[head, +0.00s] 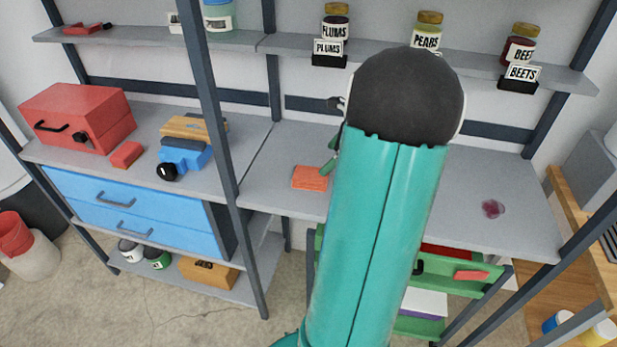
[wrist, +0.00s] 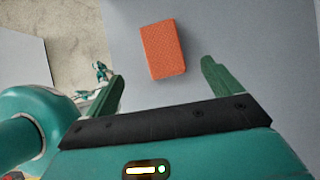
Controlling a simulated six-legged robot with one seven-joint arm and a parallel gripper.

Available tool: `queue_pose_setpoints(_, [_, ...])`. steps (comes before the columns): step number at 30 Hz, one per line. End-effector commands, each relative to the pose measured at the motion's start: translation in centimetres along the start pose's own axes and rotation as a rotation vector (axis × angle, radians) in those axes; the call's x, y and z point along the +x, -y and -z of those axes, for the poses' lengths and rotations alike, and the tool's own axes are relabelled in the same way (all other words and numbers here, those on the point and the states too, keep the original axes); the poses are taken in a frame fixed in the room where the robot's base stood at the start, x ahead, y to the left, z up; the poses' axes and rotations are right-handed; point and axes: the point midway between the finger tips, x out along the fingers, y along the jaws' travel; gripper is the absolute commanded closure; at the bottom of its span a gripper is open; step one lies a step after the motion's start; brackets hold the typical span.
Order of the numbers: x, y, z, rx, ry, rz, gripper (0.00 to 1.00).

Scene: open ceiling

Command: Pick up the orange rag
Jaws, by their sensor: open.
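The orange rag (head: 310,178) lies flat on the grey workbench (head: 280,150), near its front edge, just left of my arm in the head view. In the wrist view the rag (wrist: 162,49) is a textured orange rectangle. It lies ahead of my gripper (wrist: 160,78), between the lines of the two green fingers and nearer the left one. The fingers are spread wide with nothing between them. In the head view my gripper (head: 331,158) is mostly hidden behind my arm; a green finger shows close beside the rag.
A dark upright post (head: 218,110) stands left of the rag. A blue vise (head: 182,158), a red toolbox (head: 78,118) and a small red block (head: 127,155) sit farther left. A purple stain (head: 493,209) lies on the right. Labelled jars (head: 425,32) stand on the shelf above.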

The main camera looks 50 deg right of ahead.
Motion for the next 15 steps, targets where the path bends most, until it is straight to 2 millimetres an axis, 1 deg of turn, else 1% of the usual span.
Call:
queue_pose_setpoints(1, [1.2, -0.1, 0.0, 0.001, 0.0, -0.004, 0.09])
queue_pose_setpoints(6, [4.2, -0.1, -0.1, -0.002, 0.0, -0.005, 0.09])
queue_pose_setpoints(12, [5.8, 0.0, -0.3, -0.004, -0.001, -0.003, 0.09])
queue_pose_setpoints(15, [7.1, 0.1, -0.2, -0.003, 0.0, -0.004, 0.09])
